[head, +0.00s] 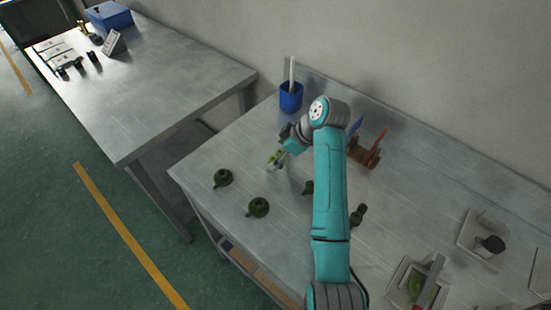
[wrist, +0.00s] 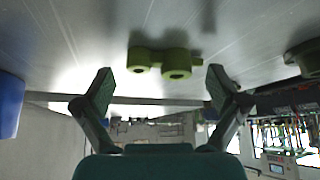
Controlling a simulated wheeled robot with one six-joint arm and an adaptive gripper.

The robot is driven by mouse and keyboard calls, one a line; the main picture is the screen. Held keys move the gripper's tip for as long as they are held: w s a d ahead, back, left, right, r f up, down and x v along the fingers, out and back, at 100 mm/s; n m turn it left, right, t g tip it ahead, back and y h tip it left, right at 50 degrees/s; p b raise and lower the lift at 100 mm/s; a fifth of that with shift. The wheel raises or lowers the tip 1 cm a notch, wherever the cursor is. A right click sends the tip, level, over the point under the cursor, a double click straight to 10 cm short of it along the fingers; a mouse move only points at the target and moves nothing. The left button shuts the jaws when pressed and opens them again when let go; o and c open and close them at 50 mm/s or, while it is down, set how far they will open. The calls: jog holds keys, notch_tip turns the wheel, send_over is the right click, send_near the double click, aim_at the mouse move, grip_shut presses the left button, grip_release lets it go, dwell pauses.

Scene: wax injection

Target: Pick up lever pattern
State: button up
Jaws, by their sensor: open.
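The lever pattern, a green piece with two round bosses, lies on the table in the wrist view (wrist: 160,62). It lies between and just beyond the fingertips of my gripper (wrist: 160,88), which is open and empty. The fingers are on either side of it, apart from it. In the head view my gripper (head: 279,160) is low over the table, left of my arm, and a green piece (head: 274,156) that seems to be the lever pattern shows there, partly hidden by the gripper.
Dark green patterns stand at the left (head: 223,177), nearer the front (head: 258,207) and right of my arm (head: 357,215); another is partly hidden by my arm. A blue cup (head: 291,97) and a brown rack (head: 364,155) stand behind. Mould trays (head: 480,240) are at the right.

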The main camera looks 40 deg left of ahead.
jog(key=c, duration=1.1)
jog(key=shift+o, duration=0.2)
notch_tip(320, 180, up, 10)
